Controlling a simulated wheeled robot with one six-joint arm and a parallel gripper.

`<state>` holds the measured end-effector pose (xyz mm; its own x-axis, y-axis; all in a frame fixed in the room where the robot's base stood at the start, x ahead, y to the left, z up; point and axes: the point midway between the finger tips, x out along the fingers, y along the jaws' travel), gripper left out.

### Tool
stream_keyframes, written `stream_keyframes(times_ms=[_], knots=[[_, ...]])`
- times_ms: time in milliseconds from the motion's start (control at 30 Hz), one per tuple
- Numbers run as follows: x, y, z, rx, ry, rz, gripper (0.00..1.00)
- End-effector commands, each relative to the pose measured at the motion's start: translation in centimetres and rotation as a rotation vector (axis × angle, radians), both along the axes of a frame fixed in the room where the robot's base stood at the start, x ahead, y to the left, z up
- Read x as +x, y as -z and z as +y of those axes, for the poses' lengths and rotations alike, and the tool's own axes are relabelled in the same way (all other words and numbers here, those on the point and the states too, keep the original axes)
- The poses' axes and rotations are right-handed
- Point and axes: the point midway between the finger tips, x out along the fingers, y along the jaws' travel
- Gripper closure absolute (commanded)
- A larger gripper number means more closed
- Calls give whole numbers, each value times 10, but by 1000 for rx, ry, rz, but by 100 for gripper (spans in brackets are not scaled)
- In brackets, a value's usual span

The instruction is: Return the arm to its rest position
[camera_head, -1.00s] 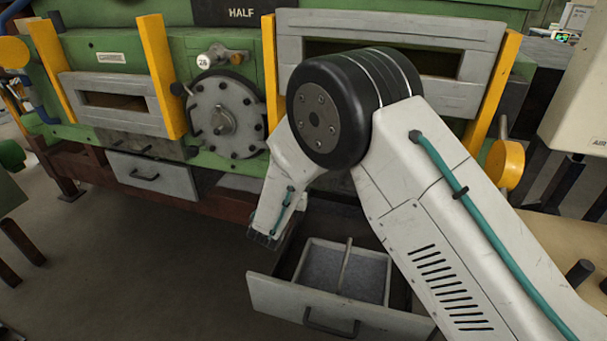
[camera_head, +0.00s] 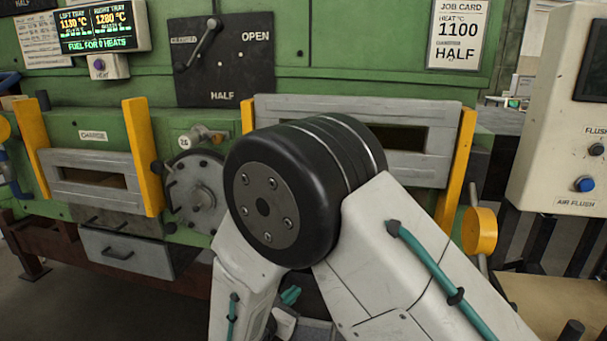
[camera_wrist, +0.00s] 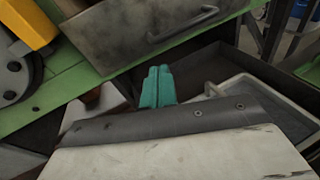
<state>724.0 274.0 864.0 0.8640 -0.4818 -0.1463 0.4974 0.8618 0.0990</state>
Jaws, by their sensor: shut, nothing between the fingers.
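My arm fills the middle of the head view, its black elbow joint in front of the furnace's right door. In the wrist view my gripper (camera_wrist: 158,86) shows as two teal fingers pressed together with nothing between them. A bit of teal at the bottom of the head view looks like its fingers, mostly hidden by the arm.
The green furnace has a left door (camera_head: 95,183), a right door (camera_head: 420,111), a round grey plate (camera_head: 196,195) and a lever panel (camera_head: 222,60). A closed drawer (camera_head: 128,252) sits below left. A flush box (camera_head: 555,130) stands at right, near a yellow round weight (camera_head: 479,231).

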Motion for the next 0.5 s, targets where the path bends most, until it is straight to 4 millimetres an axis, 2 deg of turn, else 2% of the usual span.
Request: stream_keyframes(times_ms=[33,100,300,400,500], knots=[[-6,-13,-23,51,94,7,100],[-17,-28,-56,123,231,13,100],[-60,-75,-142,360,633,12,100],[-90,-96,-180,499,840,1,100],[-121,-115,-210,639,1035,-16,100]])
